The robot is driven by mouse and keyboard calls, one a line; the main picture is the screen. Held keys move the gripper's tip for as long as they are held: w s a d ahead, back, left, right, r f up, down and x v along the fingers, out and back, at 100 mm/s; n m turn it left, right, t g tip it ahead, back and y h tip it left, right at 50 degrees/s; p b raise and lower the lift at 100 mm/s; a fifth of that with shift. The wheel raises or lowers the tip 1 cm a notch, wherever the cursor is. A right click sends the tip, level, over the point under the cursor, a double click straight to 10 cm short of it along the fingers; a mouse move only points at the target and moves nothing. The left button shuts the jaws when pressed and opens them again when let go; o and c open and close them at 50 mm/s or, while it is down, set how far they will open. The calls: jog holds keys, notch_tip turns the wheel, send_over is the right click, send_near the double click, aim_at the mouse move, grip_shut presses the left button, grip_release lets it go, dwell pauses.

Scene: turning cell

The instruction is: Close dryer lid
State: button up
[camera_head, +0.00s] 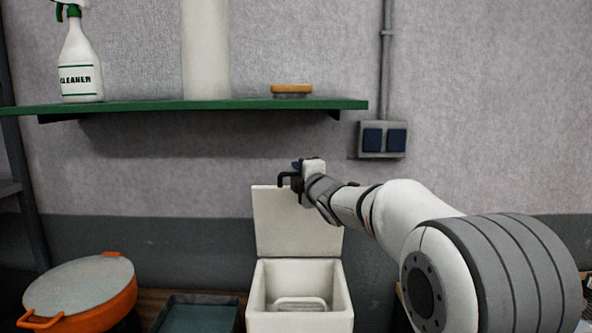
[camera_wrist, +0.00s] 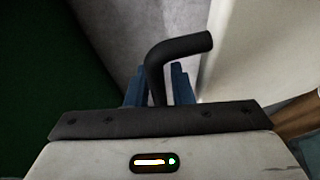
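The dryer (camera_head: 300,322) is a white open-topped box at the bottom centre of the head view. Its square white lid (camera_head: 297,235) stands upright at the back, so the dryer is open. My gripper (camera_head: 295,170) is just above the lid's top edge, near its middle; contact cannot be told. In the wrist view its blue fingers (camera_wrist: 158,88) stand apart, with a black bent bar (camera_wrist: 160,62) between them. Whether they grip the bar is unclear. A pale panel, likely the lid (camera_wrist: 240,50), fills the wrist view's right side.
A green shelf (camera_head: 230,104) above holds a spray bottle (camera_head: 80,65), a white cylinder (camera_head: 206,45) and a brush-like item (camera_head: 291,90). An orange round container (camera_head: 85,300) and dark tray (camera_head: 198,315) stand left of the dryer. A socket box (camera_head: 383,138) is on the wall.

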jog(key=shift+w+a, duration=0.1)
jog(key=shift+w, duration=0.1)
grip_shut()
dwell(0.4)
